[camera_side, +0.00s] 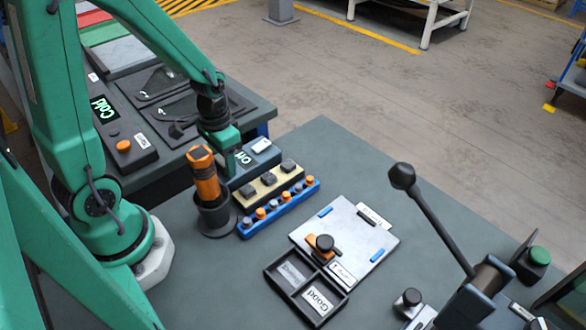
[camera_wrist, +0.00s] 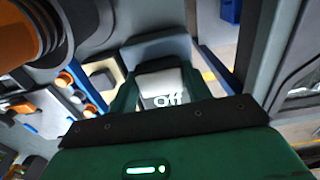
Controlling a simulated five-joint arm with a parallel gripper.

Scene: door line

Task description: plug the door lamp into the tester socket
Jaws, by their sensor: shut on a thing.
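The tester (camera_side: 268,163) is a grey-blue block with a lit display reading "Off". It stands at the table's back edge, and a small white piece lies on its top. My gripper (camera_side: 229,167) is beside the tester's left end in the side view, pointing down, and is shut. In the wrist view a pale block, apparently the door lamp (camera_wrist: 160,78), shows between the green fingers (camera_wrist: 162,97), in line with the "Off" display. In the side view the fingers hide the held lamp. The socket opening is not visible, and I cannot tell whether the lamp touches it.
An orange-and-black tool in a dark holder (camera_side: 215,219) stands close in front of my gripper. A beige block with dark buttons (camera_side: 268,187) and a blue rack (camera_side: 279,209) lie beside the tester. A white panel (camera_side: 345,240), a two-part tray (camera_side: 306,287) and a lever press (camera_side: 440,225) stand farther right.

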